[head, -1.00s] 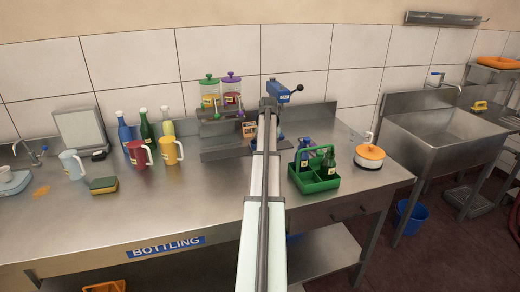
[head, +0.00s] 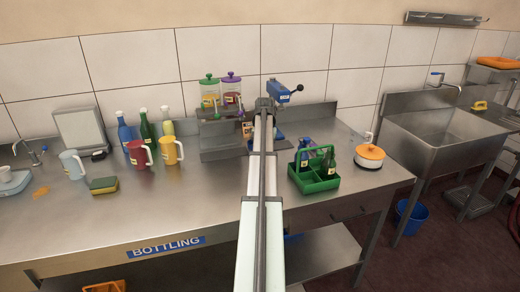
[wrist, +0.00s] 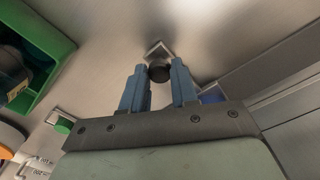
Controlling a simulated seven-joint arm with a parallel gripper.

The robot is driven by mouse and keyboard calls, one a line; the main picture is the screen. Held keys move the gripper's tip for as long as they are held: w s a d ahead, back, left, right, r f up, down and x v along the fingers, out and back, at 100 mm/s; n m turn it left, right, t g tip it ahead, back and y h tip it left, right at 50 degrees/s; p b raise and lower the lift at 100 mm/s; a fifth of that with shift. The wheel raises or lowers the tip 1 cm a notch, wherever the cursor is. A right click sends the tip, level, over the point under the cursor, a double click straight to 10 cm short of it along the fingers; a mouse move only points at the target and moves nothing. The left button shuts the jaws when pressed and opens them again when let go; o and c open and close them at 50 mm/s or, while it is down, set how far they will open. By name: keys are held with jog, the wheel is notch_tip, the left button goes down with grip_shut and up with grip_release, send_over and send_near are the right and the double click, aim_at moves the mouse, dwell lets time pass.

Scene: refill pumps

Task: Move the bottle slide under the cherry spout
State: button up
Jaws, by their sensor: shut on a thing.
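The knob appears to be the handle of the bottle slide; the rest of the slide is hard to make out. In the head view, my arm reaches to the steel dispenser stand (head: 220,145) and covers the fingers and the knob. Two jars stand on it, one green-lidded (head: 210,92) and one purple-lidded (head: 232,90). An orange-brown card (head: 247,128), partly covered by my arm, sits below them.
A green bottle crate (head: 315,184) stands right of my arm, and its edge shows in the wrist view (wrist: 52,62). A blue lever press (head: 279,92) stands behind my arm.

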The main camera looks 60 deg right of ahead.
jog(key=shift+w+a, duration=2.85)
jog(key=o, duration=0.9)
jog(key=shift+o, duration=0.2)
notch_tip(320, 180, up, 14)
jog(key=shift+f, duration=0.1)
